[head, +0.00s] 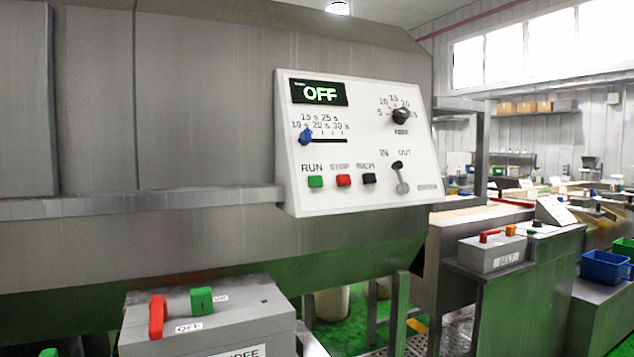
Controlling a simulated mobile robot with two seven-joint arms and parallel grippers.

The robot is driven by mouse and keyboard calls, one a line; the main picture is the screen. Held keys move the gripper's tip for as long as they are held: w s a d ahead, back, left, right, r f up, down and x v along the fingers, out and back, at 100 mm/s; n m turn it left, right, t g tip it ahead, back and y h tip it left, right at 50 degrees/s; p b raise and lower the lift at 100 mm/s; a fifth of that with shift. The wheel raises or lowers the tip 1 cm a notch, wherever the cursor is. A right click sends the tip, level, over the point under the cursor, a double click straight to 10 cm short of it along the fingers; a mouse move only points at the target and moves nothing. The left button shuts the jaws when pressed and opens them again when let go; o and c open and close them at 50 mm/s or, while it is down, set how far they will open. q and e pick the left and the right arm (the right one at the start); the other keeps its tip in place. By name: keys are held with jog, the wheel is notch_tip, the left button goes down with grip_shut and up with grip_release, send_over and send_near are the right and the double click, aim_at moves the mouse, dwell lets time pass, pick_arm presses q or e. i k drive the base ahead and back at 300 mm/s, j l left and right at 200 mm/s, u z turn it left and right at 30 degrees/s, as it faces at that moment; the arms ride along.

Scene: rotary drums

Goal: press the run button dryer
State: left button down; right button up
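A white control panel (285,140) is fixed to the front of a large grey metal machine (200,100). Its display (320,93) reads OFF. The green RUN button (315,182) is at the panel's lower left, with a red STOP button (344,180) and a black button (369,179) to its right. A blue slider (306,136) sits at the left end of its slot. A black knob (401,116) is at upper right, and a grey IN/OUT lever (402,180) hangs below it. No label naming the dryer is readable. Neither of my grippers is in view.
A grey box (210,325) with a red lever (157,316) and a green button (202,301) stands low in front of the machine. A metal rail (130,204) runs left of the panel. Another switch box (495,254) and a blue bin (604,267) are at right.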

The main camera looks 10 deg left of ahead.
aim_at(314, 181)
jog(key=i+l+u, duration=0.9)
jog(key=l+u, duration=0.15)
